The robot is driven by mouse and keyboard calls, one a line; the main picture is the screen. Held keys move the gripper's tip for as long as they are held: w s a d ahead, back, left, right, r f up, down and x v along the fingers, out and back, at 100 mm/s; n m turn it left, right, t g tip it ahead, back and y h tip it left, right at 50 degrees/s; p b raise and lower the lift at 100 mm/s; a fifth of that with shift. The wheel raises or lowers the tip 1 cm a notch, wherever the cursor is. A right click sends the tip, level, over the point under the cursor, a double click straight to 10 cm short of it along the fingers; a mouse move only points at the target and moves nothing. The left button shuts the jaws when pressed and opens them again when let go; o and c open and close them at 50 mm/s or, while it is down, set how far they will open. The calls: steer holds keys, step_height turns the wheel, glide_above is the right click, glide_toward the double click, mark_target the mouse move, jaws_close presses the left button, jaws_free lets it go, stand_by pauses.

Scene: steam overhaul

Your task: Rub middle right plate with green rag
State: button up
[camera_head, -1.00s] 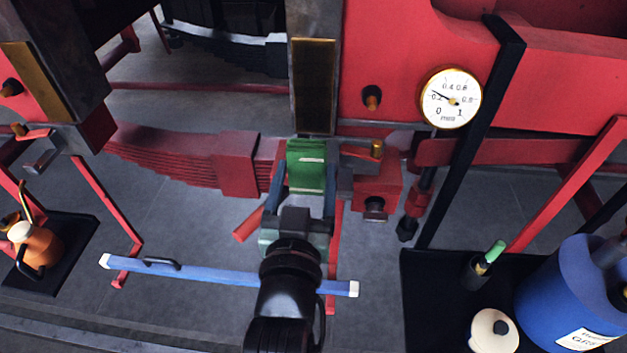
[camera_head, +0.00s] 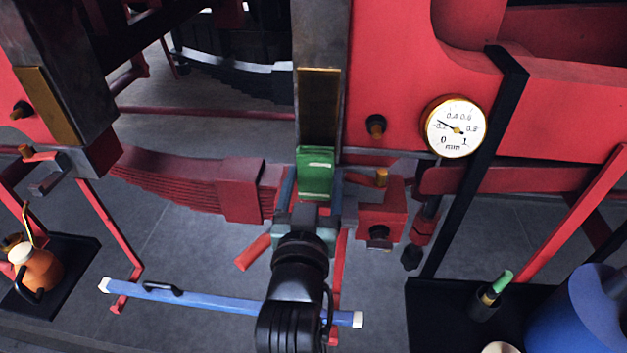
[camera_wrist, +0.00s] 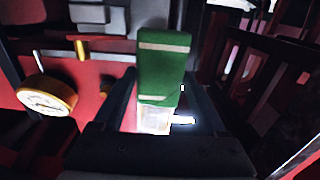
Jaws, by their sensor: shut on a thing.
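The green rag (camera_head: 315,172) is a folded green block with pale stripes. My gripper (camera_head: 314,190) is shut on it, with one finger on each side, and the rag sticks out beyond the fingertips. The rag also shows in the wrist view (camera_wrist: 166,68), between my fingers (camera_wrist: 165,100). The middle right plate (camera_head: 319,107) is a brass-coloured upright strip on a dark post. In the head view the rag's top edge is at the plate's lower end. I cannot tell whether they touch.
Another brass plate (camera_head: 47,105) is on the left post. A gauge (camera_head: 454,127) and red frame are to the right. A red leaf spring (camera_head: 195,180) lies left of the rag. A blue bar (camera_head: 230,303), black tray (camera_head: 430,315) and blue container (camera_head: 585,315) are below.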

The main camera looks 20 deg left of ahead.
mark_target(314, 156)
steer(key=shift+x, duration=0.95)
stand_by(0.3)
steer(key=shift+s+r+p, duration=0.15)
steer(key=shift+r+p, duration=1.35)
steer(key=shift+r, duration=0.55)
steer(key=shift+r+p, duration=4.65)
steer(key=shift+r, duration=1.25)
steer(key=shift+f+b, duration=6.6)
steer(key=shift+f, duration=1.4)
steer(key=shift+p+v, duration=0.55)
steer(key=shift+v, duration=2.3)
